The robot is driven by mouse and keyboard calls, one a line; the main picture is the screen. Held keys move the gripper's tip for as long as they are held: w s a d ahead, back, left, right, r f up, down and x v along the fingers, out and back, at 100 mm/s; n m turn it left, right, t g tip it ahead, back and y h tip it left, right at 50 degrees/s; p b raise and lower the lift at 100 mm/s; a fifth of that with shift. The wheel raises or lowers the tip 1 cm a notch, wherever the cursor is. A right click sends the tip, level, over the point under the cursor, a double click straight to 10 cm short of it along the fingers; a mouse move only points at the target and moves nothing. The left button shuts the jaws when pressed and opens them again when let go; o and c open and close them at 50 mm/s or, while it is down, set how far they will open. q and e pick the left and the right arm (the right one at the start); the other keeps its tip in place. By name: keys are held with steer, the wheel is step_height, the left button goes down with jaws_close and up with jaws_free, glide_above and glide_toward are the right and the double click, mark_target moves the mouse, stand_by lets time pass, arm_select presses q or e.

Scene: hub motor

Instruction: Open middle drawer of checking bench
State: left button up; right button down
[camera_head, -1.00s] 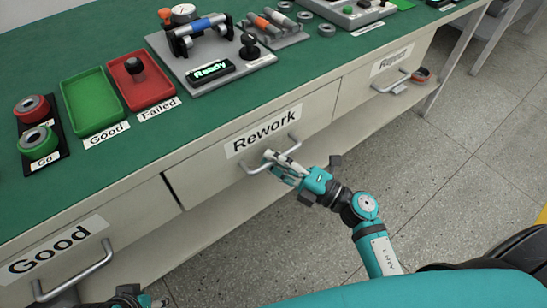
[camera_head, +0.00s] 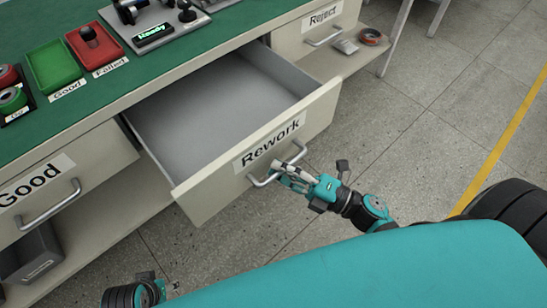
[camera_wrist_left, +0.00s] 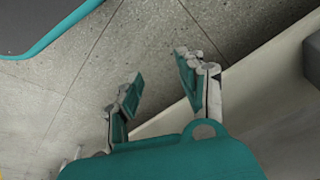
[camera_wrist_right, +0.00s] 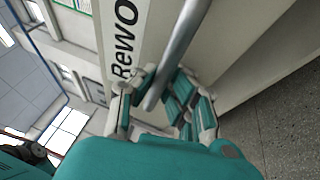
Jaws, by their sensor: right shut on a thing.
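The middle drawer (camera_head: 215,115), labelled Rework, stands pulled well out of the bench, and its grey inside looks empty. Its bar handle (camera_head: 280,171) is on the front, below the label. My right gripper (camera_head: 285,174) is shut on this handle; in the right wrist view the handle (camera_wrist_right: 183,45) runs between the fingers (camera_wrist_right: 165,95). My left gripper shows in the left wrist view (camera_wrist_left: 155,85), open and empty over the floor. In the head view only part of my left arm shows at the bottom left.
The Good drawer (camera_head: 45,200) at left and Reject drawer (camera_head: 310,32) at right are shut. Green (camera_head: 52,65) and red (camera_head: 92,45) trays stand on the bench top. A grey bin (camera_head: 32,252) is on the lower shelf. The floor (camera_head: 430,90) at right is clear.

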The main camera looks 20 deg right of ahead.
arm_select(q)
steer(key=shift+s+d+f, duration=0.15)
steer(key=shift+s+f, duration=0.3)
arm_select(e)
steer(key=shift+s+d+r, duration=0.1)
steer(key=shift+s+d, duration=0.1)
steer(key=shift+s, duration=0.25)
steer(key=shift+s+d, duration=0.15)
steer(key=shift+s, duration=0.3)
steer(key=c, duration=1.3)
jaws_free()
steer(key=shift+c, duration=0.2)
steer(key=v, duration=1.2)
